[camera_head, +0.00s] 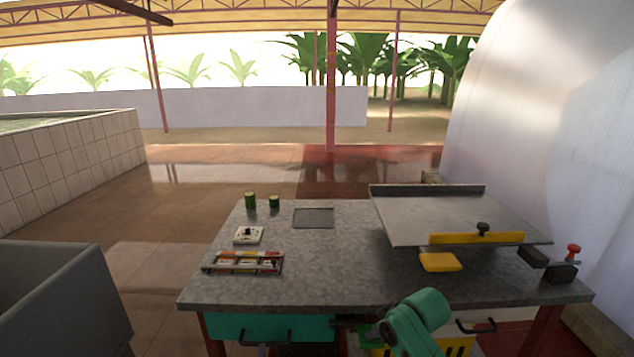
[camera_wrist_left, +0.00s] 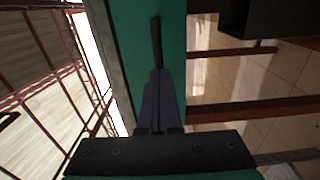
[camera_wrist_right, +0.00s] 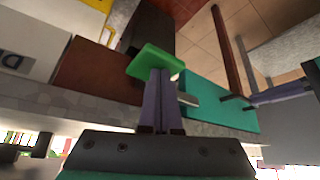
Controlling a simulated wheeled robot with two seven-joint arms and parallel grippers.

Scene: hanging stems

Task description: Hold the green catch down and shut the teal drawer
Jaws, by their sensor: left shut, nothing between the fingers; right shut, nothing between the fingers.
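The teal drawer (camera_head: 235,325) sits under the front left of the table, with a dark handle (camera_head: 265,336). How far out it stands is hard to tell. In the left wrist view my left gripper (camera_wrist_left: 158,75) is shut with its tips at the dark handle (camera_wrist_left: 156,40) on the teal front (camera_wrist_left: 170,18). The right wrist view shows the green catch (camera_wrist_right: 157,62) at the tips of my shut right gripper (camera_wrist_right: 162,76). They seem to touch; whether the catch is pressed down is unclear. The teal drawer (camera_wrist_right: 225,102) shows beside it.
The grey tabletop (camera_head: 300,285) holds a rack of coloured items (camera_head: 243,262), a small white panel (camera_head: 249,235), two green cylinders (camera_head: 262,201), a raised metal plate (camera_head: 430,212) and a yellow block (camera_head: 439,262).

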